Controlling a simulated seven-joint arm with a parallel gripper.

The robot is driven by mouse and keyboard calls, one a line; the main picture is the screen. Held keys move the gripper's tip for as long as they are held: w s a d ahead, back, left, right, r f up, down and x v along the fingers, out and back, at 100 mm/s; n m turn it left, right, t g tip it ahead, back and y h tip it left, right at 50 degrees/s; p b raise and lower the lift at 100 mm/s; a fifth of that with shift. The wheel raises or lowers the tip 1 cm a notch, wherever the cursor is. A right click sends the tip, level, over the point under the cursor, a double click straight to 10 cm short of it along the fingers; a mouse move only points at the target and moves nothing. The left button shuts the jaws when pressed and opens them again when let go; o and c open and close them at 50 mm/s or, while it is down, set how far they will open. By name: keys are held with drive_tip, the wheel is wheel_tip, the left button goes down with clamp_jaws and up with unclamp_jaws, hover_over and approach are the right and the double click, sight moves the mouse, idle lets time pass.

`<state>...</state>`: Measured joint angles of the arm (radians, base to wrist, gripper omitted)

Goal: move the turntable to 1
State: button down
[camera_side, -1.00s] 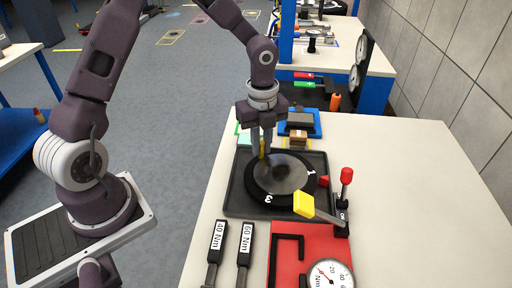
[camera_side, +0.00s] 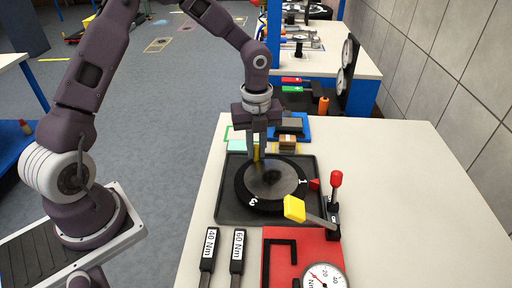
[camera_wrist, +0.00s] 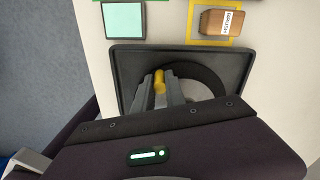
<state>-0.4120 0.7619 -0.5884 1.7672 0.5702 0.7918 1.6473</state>
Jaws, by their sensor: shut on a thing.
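The turntable (camera_side: 270,204) is a dark disc with a grey top, set in a black tray (camera_side: 226,207). White numbers 1 and 3 show on its rim. The 1 is at the right, close beside a red pointer (camera_side: 314,184); the 3 is at the front. A yellow peg (camera_wrist: 159,82) stands at the disc's back left. My gripper (camera_side: 257,156) points down with its fingers shut on this peg. In the wrist view the fingers stand on both sides of it. The other numbers are hidden or unreadable.
A red-knobbed lever (camera_side: 336,180) and a yellow-ended lever (camera_side: 294,208) stand at the tray's front right. A red panel with a gauge (camera_side: 324,277) and two torque tools (camera_side: 237,248) lie in front. A wooden block (camera_wrist: 222,24) sits behind. The table's right side is clear.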

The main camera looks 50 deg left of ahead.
drive_tip(key=c, duration=1.4)
unclamp_jaws()
drive_tip(key=shift+o, duration=0.2)
wheel_tip(320, 180, up, 7)
wheel_tip(320, 180, up, 8)
